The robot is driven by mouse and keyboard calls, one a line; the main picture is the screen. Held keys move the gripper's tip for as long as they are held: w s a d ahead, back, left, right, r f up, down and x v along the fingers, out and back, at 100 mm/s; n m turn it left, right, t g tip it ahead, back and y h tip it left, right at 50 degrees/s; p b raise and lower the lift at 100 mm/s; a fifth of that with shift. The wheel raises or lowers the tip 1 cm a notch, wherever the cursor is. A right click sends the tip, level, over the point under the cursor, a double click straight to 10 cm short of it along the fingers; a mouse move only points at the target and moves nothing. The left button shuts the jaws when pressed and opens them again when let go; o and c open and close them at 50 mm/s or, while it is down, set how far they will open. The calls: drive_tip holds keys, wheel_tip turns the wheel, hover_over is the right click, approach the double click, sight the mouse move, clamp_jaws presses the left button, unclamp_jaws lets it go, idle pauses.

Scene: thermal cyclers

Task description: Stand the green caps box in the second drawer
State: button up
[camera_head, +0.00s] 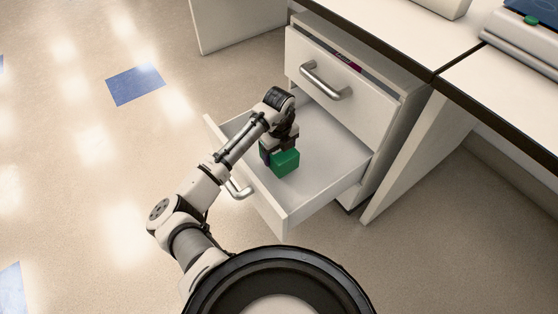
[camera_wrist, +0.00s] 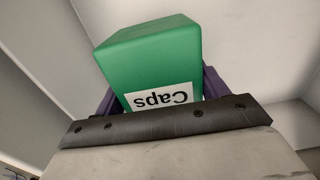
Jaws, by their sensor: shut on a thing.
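The green caps box (camera_head: 285,163) is inside the open second drawer (camera_head: 325,194), the lower one of the cabinet. My gripper (camera_head: 277,152) points down into the drawer and is shut on the box. In the wrist view the box (camera_wrist: 153,62) shows a white label reading "Caps", upside down in the picture, between the purple fingers of my gripper (camera_wrist: 160,95). The box looks upright. I cannot tell whether its bottom touches the drawer floor.
The upper drawer (camera_head: 335,85) is slightly open, with a small pinkish thing (camera_head: 347,62) inside. White benches (camera_head: 400,25) stand to the right, with a device (camera_head: 525,35) on top. The drawer floor around the box is clear. Open floor (camera_head: 70,130) lies to the left.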

drive_tip(key=shift+f+b, duration=0.4)
drive_tip(key=shift+f, duration=1.5)
drive_tip(key=shift+f, duration=0.1)
drive_tip(key=shift+f, duration=0.15)
drive_tip(key=o, duration=1.2)
wheel_tip(320, 180, up, 13)
drive_tip(key=p, duration=0.3)
drive_tip(key=shift+f, duration=0.2)
